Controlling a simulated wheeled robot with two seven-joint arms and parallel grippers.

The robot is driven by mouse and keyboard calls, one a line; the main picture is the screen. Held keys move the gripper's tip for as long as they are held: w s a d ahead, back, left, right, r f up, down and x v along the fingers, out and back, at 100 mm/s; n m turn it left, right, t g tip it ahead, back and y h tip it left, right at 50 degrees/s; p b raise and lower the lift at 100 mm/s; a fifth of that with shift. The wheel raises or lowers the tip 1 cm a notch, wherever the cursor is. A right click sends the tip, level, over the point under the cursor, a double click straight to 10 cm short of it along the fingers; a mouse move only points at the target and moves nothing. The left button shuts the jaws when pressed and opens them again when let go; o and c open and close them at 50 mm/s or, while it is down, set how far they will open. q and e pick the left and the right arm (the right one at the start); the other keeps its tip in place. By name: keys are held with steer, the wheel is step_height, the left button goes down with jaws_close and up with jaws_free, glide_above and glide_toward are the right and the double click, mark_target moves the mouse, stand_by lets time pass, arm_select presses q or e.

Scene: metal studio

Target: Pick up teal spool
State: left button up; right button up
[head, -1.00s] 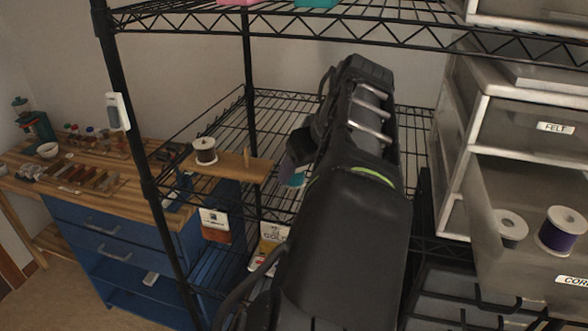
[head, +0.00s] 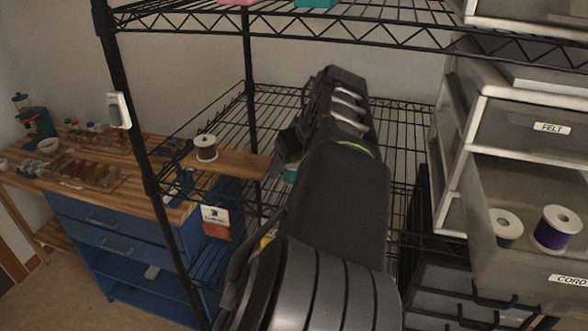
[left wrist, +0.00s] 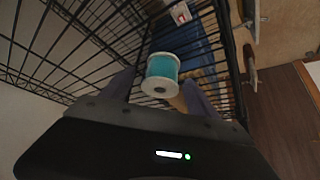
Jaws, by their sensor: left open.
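The teal spool (left wrist: 162,68) has pale end flanges and shows whole in the left wrist view. Only a sliver of teal (head: 290,176) shows in the head view, behind my left gripper. My left gripper (head: 278,163) is open at the middle shelf's wooden board. In the left wrist view its fingers (left wrist: 158,84) lie on either side of the spool, near its lower end. I cannot tell whether they touch it. What holds up the spool is hidden. My right gripper is not in view.
A brown spool (head: 206,148) stands on the wooden board (head: 232,162) of the black wire rack (head: 149,180). A drawer (head: 535,215) at right holds a purple spool (head: 556,228) and a dark one (head: 506,228). A blue workbench (head: 110,235) stands at left.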

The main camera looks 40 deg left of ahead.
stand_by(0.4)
arm_select(q)
steer(key=c, duration=1.4)
